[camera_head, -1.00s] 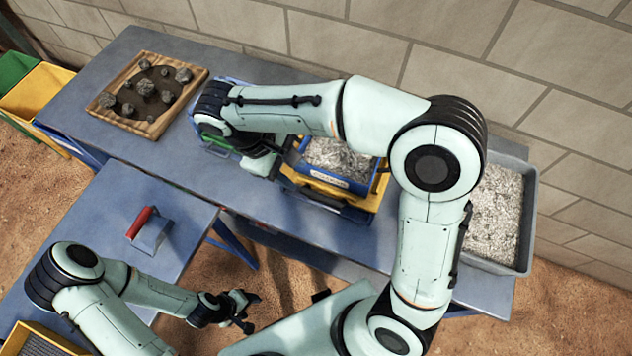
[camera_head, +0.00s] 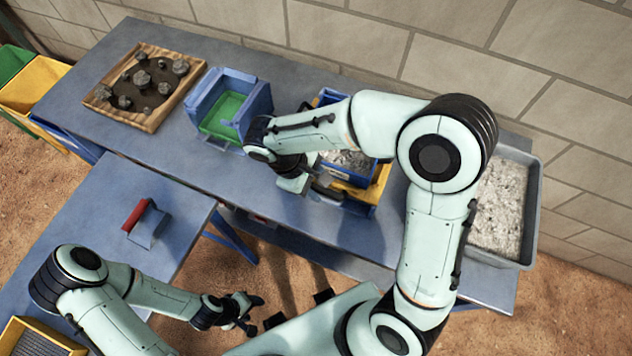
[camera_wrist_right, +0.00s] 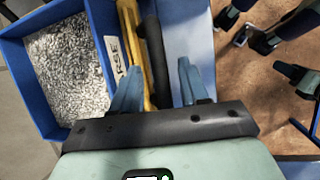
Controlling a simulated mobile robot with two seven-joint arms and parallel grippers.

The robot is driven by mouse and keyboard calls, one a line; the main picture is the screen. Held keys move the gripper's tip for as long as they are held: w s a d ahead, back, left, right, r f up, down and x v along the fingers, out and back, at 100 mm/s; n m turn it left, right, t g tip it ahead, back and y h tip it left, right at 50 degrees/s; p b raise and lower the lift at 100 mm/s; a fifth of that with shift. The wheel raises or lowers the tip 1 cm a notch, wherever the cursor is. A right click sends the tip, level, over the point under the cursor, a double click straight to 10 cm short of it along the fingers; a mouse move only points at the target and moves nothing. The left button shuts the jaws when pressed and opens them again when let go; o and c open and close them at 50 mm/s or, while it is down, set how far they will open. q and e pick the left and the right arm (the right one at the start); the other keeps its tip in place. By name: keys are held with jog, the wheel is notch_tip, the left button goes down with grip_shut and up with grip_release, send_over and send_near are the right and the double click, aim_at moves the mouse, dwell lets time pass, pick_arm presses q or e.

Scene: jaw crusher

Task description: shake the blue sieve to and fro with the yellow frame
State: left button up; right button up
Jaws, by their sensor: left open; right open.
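The blue sieve (camera_head: 359,173) holds grey gravel and sits on the yellow frame (camera_head: 366,194) at the middle right of the long table, partly hidden by my right arm. In the right wrist view the sieve (camera_wrist_right: 103,22) is at the left, with the yellow frame (camera_wrist_right: 128,28) and a black bar (camera_wrist_right: 155,62) beside it. My right gripper (camera_head: 317,193) is open at the frame's left end. In the wrist view its fingers (camera_wrist_right: 157,84) stand either side of the black bar, not closed on it. My left gripper (camera_head: 250,312) is open and empty, low in front.
A blue box with a green inside (camera_head: 222,115) stands left of the sieve. A wooden tray of rocks (camera_head: 110,115) is at the far left. A grey bin of gravel (camera_head: 532,200) is at the right end. A red-handled tool (camera_head: 148,228) lies on the nearer table.

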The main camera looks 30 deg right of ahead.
aim_at(327, 164)
grip_shut()
jog(key=w+d, duration=0.2)
jog(key=w+d+p, duration=0.1)
jog(key=w+d, duration=0.1)
jog(key=shift+d, duration=0.3)
pick_arm(q)
jog(key=shift+w+r, duration=0.75)
jog(key=shift+r, duration=0.1)
pick_arm(e)
jog(key=shift+s+a, duration=0.1)
grip_release()
pick_arm(q)
jog(key=shift+w+r+t+p, duration=0.3)
jog(key=shift+w+r+p, duration=0.7)
jog(key=shift+w+r, duration=0.2)
pick_arm(e)
jog(key=v, duration=1.3)
jog(key=shift+r, duration=0.25)
